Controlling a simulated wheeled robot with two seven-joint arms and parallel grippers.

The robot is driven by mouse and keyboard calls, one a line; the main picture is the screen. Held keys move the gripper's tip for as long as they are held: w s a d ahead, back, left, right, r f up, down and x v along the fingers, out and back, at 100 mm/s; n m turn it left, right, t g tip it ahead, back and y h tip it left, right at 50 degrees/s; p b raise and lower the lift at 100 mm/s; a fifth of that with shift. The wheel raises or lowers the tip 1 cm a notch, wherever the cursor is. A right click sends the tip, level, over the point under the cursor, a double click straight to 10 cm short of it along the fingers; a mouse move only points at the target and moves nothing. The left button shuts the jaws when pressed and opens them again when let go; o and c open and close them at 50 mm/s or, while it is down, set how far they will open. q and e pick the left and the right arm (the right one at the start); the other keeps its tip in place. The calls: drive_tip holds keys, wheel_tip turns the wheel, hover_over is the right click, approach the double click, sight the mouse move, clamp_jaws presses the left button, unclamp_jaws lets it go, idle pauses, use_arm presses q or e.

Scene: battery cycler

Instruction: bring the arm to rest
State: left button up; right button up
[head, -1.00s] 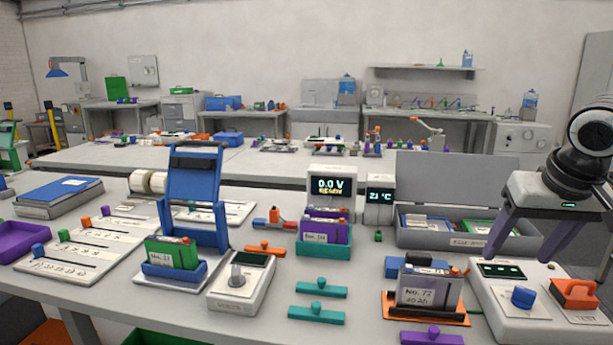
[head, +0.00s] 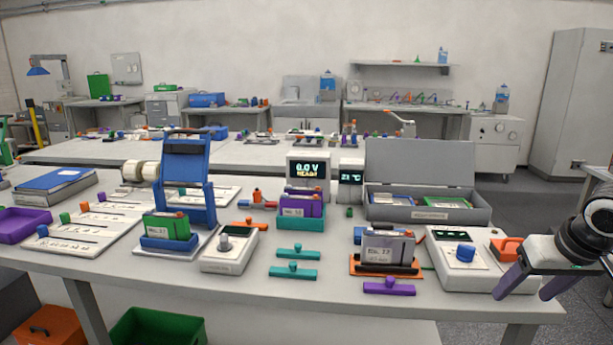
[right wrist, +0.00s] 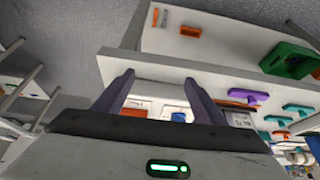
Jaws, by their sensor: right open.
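My right gripper (head: 528,293) is at the right end of the front bench (head: 230,280), with its two purple fingers apart and nothing between them. It hangs beside the white tester (head: 455,275) with the blue knob and orange clamp, near the bench's right edge. In the right wrist view the open fingers (right wrist: 158,82) show with the tester partly visible between them. I cannot tell whether a finger touches the bench. My left gripper is not in view.
A grey battery (head: 388,248) stands in an orange holder left of the tester, with a purple bar (head: 389,287) in front. An open grey case (head: 425,212) lies behind. The floor right of the bench (head: 590,300) is clear.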

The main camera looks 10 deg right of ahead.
drive_tip(key=s+d+f, duration=0.1)
drive_tip(key=s+f, duration=0.2)
drive_tip(key=f, duration=0.4)
drive_tip(key=s+d+f, duration=0.2)
drive_tip(key=f, duration=0.5)
drive_tip(key=s+a+f+n+y, duration=0.1)
drive_tip(key=s+a+f, duration=0.25)
drive_tip(key=f, duration=0.35)
drive_tip(key=s+a+f+n, duration=0.1)
drive_tip(key=s+a+f, duration=0.25)
drive_tip(key=f, duration=0.35)
drive_tip(key=s+a+f+n+t+y, duration=0.1)
drive_tip(key=s+a+f, duration=0.45)
drive_tip(key=a, duration=0.25)
drive_tip(key=s+a+f+n+t+y, duration=0.1)
drive_tip(key=a+n+t, duration=0.1)
drive_tip(key=a, duration=1.7)
drive_tip(key=shift+s+a+f+t+y, duration=0.2)
drive_tip(key=shift+s+a+t+y, duration=0.1)
drive_tip(key=shift+y, duration=0.1)
